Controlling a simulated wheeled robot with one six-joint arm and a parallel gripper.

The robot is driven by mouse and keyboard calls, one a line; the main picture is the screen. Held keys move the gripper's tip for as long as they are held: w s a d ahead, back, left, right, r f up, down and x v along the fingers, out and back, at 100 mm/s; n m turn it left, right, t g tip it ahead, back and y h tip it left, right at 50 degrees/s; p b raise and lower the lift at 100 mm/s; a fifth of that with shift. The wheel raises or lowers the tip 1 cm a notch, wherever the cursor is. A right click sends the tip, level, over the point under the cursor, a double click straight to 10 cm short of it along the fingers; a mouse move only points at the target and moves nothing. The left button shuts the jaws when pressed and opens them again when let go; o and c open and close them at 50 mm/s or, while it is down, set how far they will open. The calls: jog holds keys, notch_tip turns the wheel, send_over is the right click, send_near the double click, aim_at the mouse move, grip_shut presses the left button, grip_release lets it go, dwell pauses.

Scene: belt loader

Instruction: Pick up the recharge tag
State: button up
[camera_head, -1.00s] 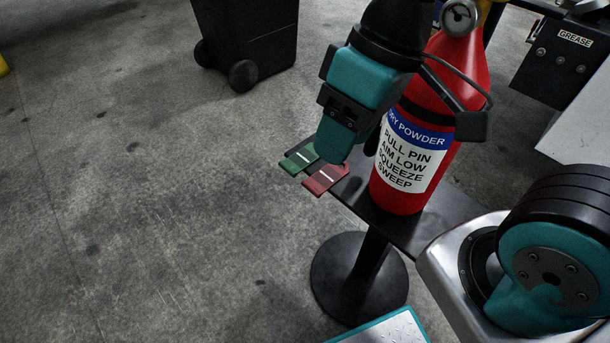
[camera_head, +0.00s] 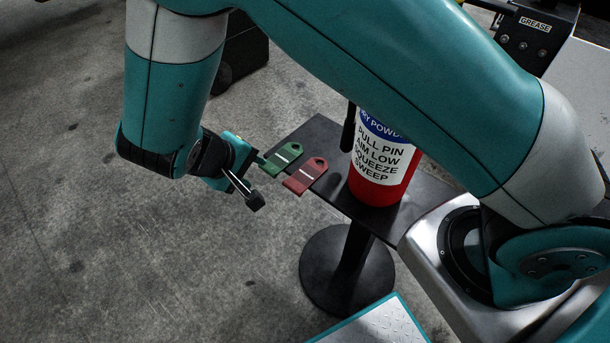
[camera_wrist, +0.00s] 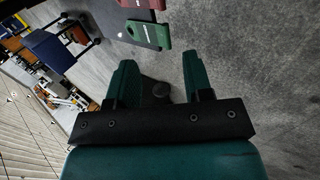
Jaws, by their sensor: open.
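Two flat tags lie side by side on a black stand top, their near ends jutting past its left edge. One is green (camera_head: 281,158) and one is red (camera_head: 305,175), each with a white stripe and a hole. No wording can be read on them, so I cannot tell which is the recharge tag. My gripper (camera_head: 254,182) is open and empty, just left of the tags, with one finger close to the green tag's near end. In the wrist view, the green tag (camera_wrist: 148,34) and red tag (camera_wrist: 145,4) lie beyond my open fingers (camera_wrist: 160,72).
The black stand top (camera_head: 318,133) also bears a red fire extinguisher (camera_head: 385,165), right behind the tags and partly hidden by my arm. A dark wheeled bin (camera_head: 245,55) stands behind. The concrete floor left of the stand is clear.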

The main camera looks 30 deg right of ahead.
send_near(288, 185)
jog(key=s+x, duration=0.1)
jog(key=x, duration=0.2)
jog(key=shift+w+x, duration=0.2)
jog(key=shift+x, duration=1.25)
jog(key=shift+w+x, duration=0.25)
jog(key=shift+x, duration=1.15)
jog(key=shift+c, duration=0.4)
grip_shut()
